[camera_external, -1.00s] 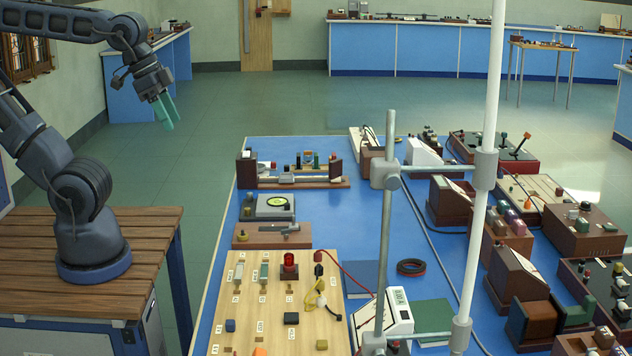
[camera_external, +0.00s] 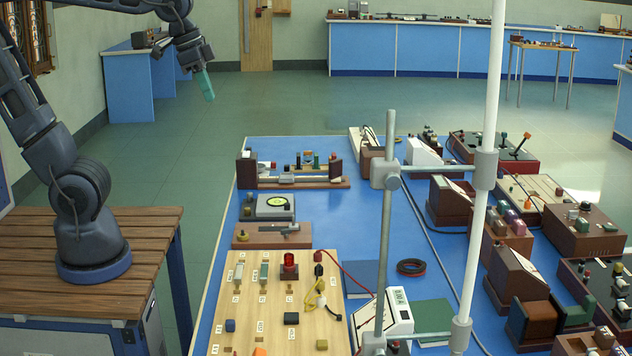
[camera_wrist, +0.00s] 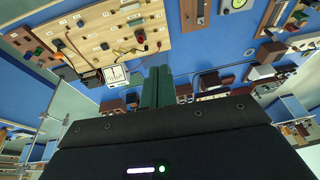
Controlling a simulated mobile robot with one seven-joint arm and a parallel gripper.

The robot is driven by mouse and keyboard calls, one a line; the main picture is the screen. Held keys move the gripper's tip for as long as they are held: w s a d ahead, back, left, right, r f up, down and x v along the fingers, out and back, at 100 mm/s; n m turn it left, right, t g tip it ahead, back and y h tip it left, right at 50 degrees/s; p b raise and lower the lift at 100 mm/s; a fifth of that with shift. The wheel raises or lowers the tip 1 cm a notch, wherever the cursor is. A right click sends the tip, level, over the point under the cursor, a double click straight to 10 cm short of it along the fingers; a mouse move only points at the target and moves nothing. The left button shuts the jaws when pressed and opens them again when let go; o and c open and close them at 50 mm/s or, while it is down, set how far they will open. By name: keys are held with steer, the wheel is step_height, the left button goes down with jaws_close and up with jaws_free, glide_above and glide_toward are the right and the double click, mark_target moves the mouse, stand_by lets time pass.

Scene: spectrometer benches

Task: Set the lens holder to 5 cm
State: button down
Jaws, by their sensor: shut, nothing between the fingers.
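A small optical bench (camera_external: 337,183) stands at the far left corner of the blue table. Several small holders and blocks stand along its rail between two brown end pieces. Which one is the lens holder, and any scale reading, is too small to tell. My gripper (camera_external: 208,97) has green fingers and hangs in the air beyond and left of the bench, touching nothing. In the wrist view my gripper (camera_wrist: 157,72) shows its fingers together and empty.
A dial box (camera_external: 270,207) and a wooden circuit board (camera_external: 262,325) stand nearer on the table (camera_external: 330,215). A grey stand rod (camera_external: 388,240) and a white pole (camera_external: 491,90) rise in front. Brown instruments crowd the right side. The air around my gripper is free.

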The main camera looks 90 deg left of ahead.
steer(key=w+a+r+g, duration=0.2)
steer(key=w+a, duration=1.1)
steer(key=w, duration=0.3)
steer(key=w+a+f+g, duration=0.1)
steer(key=w+a+f, duration=0.3)
steer(key=a, duration=0.5)
steer(key=w+a+f+g, duration=0.1)
steer(key=w+a+f, duration=0.1)
steer(key=w+a, duration=0.55)
steer(key=w+a+f+g, duration=0.1)
steer(key=w+a+f, duration=0.1)
steer(key=a+f, duration=0.5)
steer(key=w+a+f+g, duration=0.1)
steer(key=a+f, duration=0.3)
steer(key=a, duration=0.6)
steer(key=s+a+f+g, duration=0.2)
steer(key=s+a+f, duration=0.1)
steer(key=a+f, duration=1.3)
steer(key=shift+a+f+h, duration=0.3)
steer(key=shift+a+f, duration=0.1)
steer(key=shift+a, duration=0.25)
steer(key=shift+s+f, duration=0.1)
steer(key=shift+s, duration=0.05)
